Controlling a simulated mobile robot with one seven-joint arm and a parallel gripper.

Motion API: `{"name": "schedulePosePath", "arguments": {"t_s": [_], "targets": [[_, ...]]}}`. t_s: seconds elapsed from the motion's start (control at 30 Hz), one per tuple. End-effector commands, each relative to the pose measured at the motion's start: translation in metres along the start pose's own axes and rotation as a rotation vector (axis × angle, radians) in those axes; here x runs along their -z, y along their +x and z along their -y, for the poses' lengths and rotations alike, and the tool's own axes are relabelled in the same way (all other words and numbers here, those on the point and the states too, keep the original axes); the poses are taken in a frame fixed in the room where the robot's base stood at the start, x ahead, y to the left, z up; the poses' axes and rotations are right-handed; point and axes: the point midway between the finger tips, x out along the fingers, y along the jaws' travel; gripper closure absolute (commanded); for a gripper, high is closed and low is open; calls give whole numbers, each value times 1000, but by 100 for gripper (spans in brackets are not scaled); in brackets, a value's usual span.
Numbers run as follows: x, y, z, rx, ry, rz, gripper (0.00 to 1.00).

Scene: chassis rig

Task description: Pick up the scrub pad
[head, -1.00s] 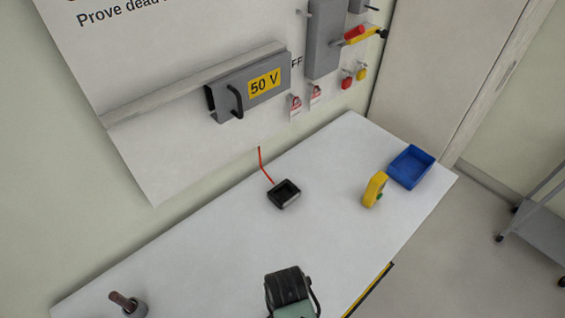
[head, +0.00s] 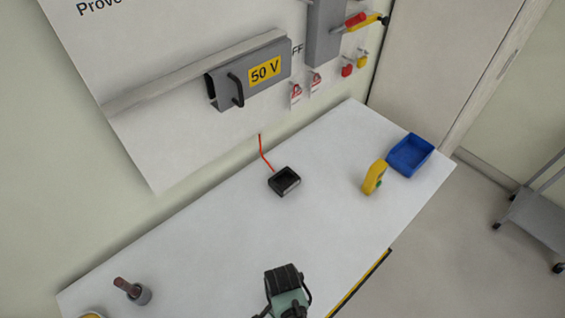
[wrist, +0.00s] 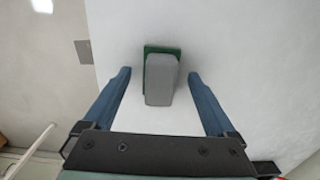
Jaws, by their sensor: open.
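The scrub pad is a grey block with a green layer (wrist: 160,82), lying on a white surface in the middle of the wrist view. Its green layer shows along the far edge and the sides. My gripper (wrist: 160,73) is open, with one blue finger on each side of the pad and a gap on both sides. The pad appears between the fingertips but is not gripped. I cannot tell how far the fingers are above the surface. I cannot make out the pad in the head view.
The white bench (head: 215,235) holds a black box (head: 285,181), a yellow item (head: 375,177), a blue tray (head: 410,155) and a grey holder (head: 133,291). A black and pale-green object (head: 285,285), possibly mine, is at the bottom. A trolley (head: 540,215) stands right.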

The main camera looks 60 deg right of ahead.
Motion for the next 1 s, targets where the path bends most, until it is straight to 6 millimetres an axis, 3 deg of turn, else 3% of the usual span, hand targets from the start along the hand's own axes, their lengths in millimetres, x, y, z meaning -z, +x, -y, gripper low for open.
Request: {"name": "schedulePosePath", "arguments": {"t_s": [0.1,0.6,1.0], "targets": [[0,0,0,0,0,0,9],[0,0,0,0,0,0,99],[0,-7,0,1,0,0,99]]}}
